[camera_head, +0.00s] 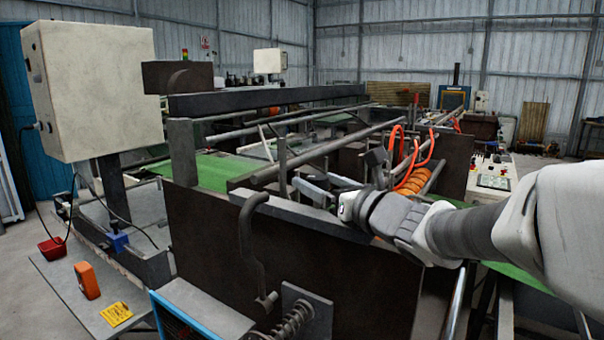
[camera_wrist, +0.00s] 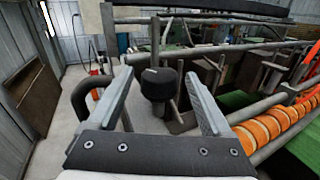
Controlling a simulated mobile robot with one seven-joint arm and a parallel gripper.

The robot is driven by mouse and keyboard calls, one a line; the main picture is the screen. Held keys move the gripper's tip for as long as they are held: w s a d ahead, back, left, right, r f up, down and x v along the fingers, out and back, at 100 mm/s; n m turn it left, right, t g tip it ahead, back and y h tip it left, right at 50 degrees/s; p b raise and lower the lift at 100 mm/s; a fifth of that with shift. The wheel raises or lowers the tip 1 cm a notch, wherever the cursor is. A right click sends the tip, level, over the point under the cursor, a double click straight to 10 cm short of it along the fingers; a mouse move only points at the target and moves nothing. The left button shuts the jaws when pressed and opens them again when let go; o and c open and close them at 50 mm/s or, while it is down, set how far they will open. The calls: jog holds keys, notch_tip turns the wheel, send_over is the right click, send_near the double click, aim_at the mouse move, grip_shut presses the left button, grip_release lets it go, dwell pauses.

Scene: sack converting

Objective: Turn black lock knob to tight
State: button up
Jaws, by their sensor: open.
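A black knob (camera_wrist: 160,83) with a thick rounded head on a narrower stem stands upright in the middle of the wrist view. It lies ahead of my gripper (camera_wrist: 157,78) and appears between the two grey fingers, with a gap on each side. My gripper is open and holds nothing. In the head view my gripper (camera_head: 318,185) reaches in from the right over the dark machine side plate (camera_head: 300,260), with its fingers pointing left. I cannot pick out the knob for sure in the head view. No tight marking can be read.
A dark bent handle (camera_wrist: 88,92) is close to the left finger in the wrist view. Orange rollers (camera_wrist: 270,126) lie to the right, with orange cables (camera_head: 402,155) above them in the head view. Metal bars (camera_head: 320,150) cross near my gripper.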

aim_at(308, 177)
jog(key=shift+p+x, duration=0.3)
jog(key=shift+x, duration=1.75)
grip_shut()
